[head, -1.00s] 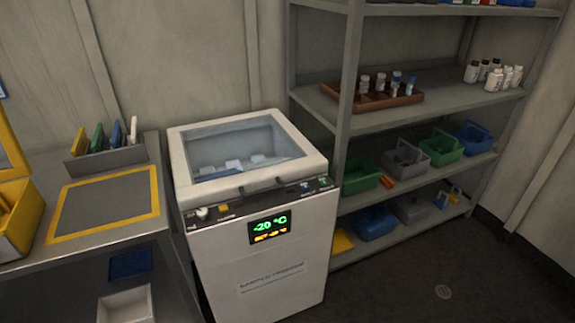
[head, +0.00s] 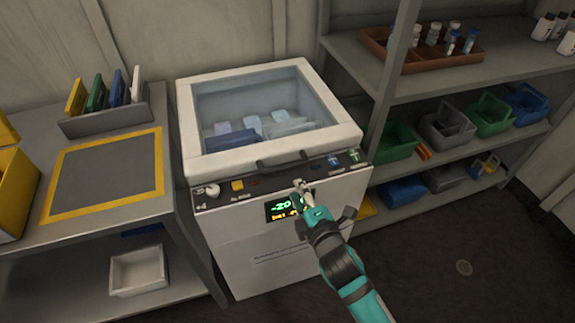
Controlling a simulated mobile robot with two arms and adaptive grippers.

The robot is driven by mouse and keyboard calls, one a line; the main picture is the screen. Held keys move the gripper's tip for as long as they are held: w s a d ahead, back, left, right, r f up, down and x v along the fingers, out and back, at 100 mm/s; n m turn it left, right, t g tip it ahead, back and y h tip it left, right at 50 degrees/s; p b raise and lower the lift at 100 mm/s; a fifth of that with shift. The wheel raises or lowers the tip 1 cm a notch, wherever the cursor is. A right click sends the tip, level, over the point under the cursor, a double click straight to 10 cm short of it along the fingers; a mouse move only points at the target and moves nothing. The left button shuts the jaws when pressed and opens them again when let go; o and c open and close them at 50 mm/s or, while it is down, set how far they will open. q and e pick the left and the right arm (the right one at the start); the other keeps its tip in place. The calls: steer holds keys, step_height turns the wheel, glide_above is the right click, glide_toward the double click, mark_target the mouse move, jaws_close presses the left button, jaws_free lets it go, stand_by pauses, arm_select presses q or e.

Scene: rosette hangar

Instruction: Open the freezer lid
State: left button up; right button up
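The freezer (head: 290,250) is a white chest with a lit display on its front, partly hidden by my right gripper. Its lid (head: 345,140) is down, a white frame around a clear window. Pale packs and a blue item show through the window. A dark handle (head: 283,163) runs along the lid's front edge. My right gripper (head: 302,187) is in front of the control panel, just below and right of the handle, and looks apart from it. Its fingertips are small here, and I cannot tell whether they are open. My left gripper is not in view.
A bench with a yellow-bordered mat (head: 108,173) and a rack of coloured folders (head: 105,118) stands left of the freezer. A shelf unit (head: 400,50) with a vial tray (head: 400,57) and coloured bins (head: 445,127) stands close on the right. Dark floor (head: 450,280) is open at lower right.

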mark_target(288, 169)
steer(key=x, duration=1)
steer(key=shift+w+a+f, duration=0.1)
steer(key=shift+w, duration=0.3)
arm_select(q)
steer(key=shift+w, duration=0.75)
arm_select(e)
jaws_close()
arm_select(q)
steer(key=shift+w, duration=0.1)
arm_select(e)
steer(key=shift+w+a+f, duration=0.1)
steer(key=shift+w+f, duration=0.05)
